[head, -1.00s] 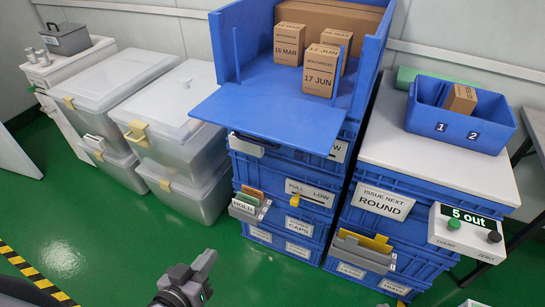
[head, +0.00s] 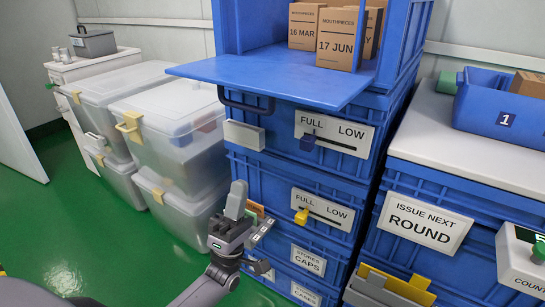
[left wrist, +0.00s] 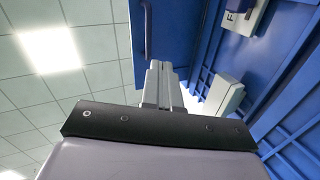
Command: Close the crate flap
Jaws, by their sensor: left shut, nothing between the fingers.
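The blue crate flap (head: 290,82) hangs open, jutting out roughly level from the front of the upper blue crate (head: 402,55). Boxes stand in the crate behind it, among them a cardboard box marked 17 JUN (head: 338,38). My left gripper (head: 237,200) is shut and empty, pointing up, below the flap and in front of the lower crates. In the left wrist view its closed fingers (left wrist: 162,85) point up toward the blue flap's underside (left wrist: 165,35), with no contact that I can make out. My right gripper is in neither view.
Lower blue crates carry FULL/LOW sliders, one dark (head: 308,141) and one yellow (head: 301,216). A dark handle (head: 246,101) sticks out under the flap. Clear bins (head: 170,120) stand at left; a white-topped crate stack (head: 470,150) stands at right. Green floor in front is free.

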